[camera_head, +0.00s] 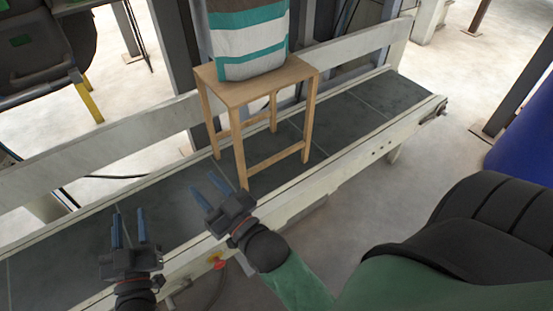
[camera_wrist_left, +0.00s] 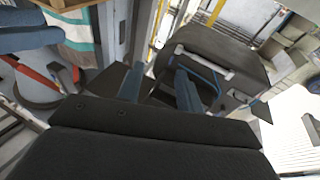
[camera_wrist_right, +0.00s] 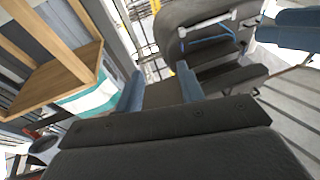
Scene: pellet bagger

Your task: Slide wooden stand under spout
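The wooden stand (camera_head: 241,93) stands upright on the dark conveyor belt in the head view. A white, teal and grey striped bag (camera_head: 248,42) rests on its top; the bag's upper part is cut off by the frame. The stand also shows in the right wrist view (camera_wrist_right: 56,82). No spout can be made out. My left gripper (camera_head: 129,228) is open and empty over the belt, to the left of the stand. My right gripper (camera_head: 210,190) is open and empty, nearer the stand's front legs but apart from them.
The conveyor belt (camera_head: 362,113) runs diagonally, with a pale side rail (camera_head: 95,150) along its far side. A dark machine body (camera_head: 42,45) stands at the upper left. A blue drum (camera_head: 525,140) is at the right edge. Bare belt lies on both sides of the stand.

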